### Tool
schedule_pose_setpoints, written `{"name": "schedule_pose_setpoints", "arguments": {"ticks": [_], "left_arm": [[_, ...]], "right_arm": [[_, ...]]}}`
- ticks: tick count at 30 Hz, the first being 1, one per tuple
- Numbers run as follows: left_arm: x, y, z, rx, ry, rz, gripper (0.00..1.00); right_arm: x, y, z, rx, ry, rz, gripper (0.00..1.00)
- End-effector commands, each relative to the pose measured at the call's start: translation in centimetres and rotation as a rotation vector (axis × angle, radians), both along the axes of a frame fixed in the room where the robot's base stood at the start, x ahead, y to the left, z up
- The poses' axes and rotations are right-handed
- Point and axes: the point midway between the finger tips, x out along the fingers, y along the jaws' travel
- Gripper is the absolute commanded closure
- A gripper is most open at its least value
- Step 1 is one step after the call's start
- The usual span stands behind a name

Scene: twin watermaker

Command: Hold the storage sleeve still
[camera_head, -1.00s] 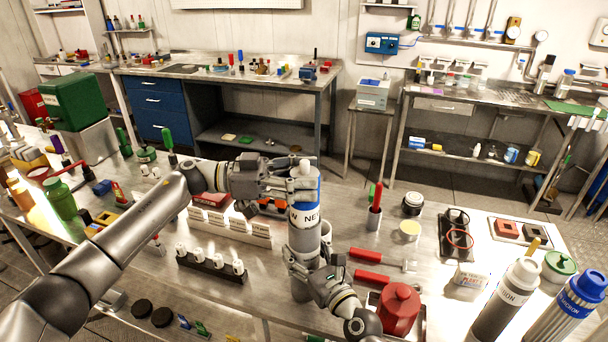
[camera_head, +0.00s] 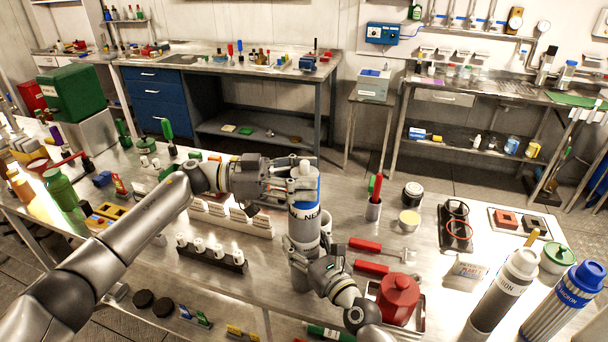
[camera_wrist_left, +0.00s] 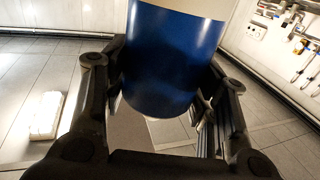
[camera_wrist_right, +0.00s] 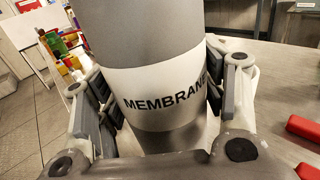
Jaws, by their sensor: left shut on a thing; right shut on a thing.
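The storage sleeve (camera_head: 305,233) stands upright above the bench's front part, grey with a white label and a blue upper end. My left gripper (camera_head: 300,186) is shut around the blue upper end, which fills the space between its fingers in the left wrist view (camera_wrist_left: 172,60). My right gripper (camera_head: 306,266) is shut on the grey lower body, below my left gripper. In the right wrist view the label reads "MEMBRANE" (camera_wrist_right: 165,95) between the two fingers. The sleeve's bottom end is hidden by my right gripper, so I cannot tell whether it touches the bench.
A rack of small white-capped parts (camera_head: 211,257) stands left of the sleeve. Red-handled tools (camera_head: 366,246) and a red canister (camera_head: 398,297) lie close on the right. Large filter bottles (camera_head: 508,285) stand at the far right. Some bare bench (camera_head: 275,290) shows in front.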

Motion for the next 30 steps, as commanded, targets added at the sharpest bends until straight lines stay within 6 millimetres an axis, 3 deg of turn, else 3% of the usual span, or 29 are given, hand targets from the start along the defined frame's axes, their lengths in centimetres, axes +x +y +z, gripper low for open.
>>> {"name": "schedule_pose_setpoints", "arguments": {"ticks": [30], "left_arm": [[0.0,0.0,-2.2,-0.004,-0.002,0.000,0.67]], "right_arm": [[0.0,0.0,0.0,0.000,0.000,0.000,0.72]]}}
